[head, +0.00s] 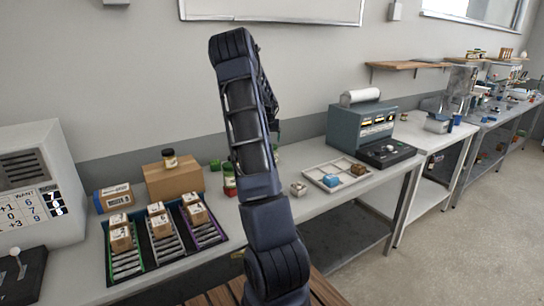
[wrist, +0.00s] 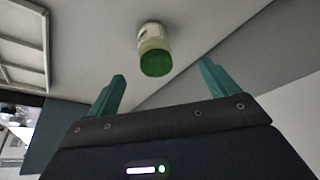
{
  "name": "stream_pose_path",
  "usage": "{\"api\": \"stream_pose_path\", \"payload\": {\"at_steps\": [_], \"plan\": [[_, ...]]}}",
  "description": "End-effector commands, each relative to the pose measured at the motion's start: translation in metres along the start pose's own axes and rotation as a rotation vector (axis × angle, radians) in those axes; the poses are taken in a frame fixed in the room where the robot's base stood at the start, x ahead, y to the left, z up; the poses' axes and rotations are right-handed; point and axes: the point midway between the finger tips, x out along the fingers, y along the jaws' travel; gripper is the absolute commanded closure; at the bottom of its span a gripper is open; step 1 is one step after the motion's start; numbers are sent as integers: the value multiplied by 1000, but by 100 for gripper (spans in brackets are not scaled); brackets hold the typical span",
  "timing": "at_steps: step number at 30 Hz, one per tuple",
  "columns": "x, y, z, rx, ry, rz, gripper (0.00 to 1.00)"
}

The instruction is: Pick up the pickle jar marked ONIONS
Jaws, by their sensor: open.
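In the wrist view a jar (wrist: 152,38) with a pale label and a green end stands ahead of my gripper (wrist: 161,88). The gripper's two teal fingers are apart, with nothing between them. The jar lies beyond the fingertips, roughly in line with the gap. In the head view a jar with a dark lid (head: 169,158) stands on a cardboard box. A jar with red contents (head: 229,181) and a small green-topped item (head: 215,165) are on the bench left of my arm. No jar label is readable, so I cannot tell which says ONIONS. My arm mostly hides the gripper in the head view.
The cardboard box (head: 173,181) stands behind racks of small boxes (head: 160,226). A shallow divided tray (head: 322,184) and a grey-blue machine (head: 361,128) are right of my arm. A white machine (head: 40,190) stands at left. Some bench surface (head: 290,165) is clear.

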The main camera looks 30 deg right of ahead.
Motion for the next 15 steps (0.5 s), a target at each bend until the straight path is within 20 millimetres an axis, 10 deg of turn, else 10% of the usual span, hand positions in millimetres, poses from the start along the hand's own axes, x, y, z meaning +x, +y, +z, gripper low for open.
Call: {"api": "stream_pose_path", "payload": {"at_steps": [15], "plan": [[52, 15, -16, 10, 14, 40, 14]]}}
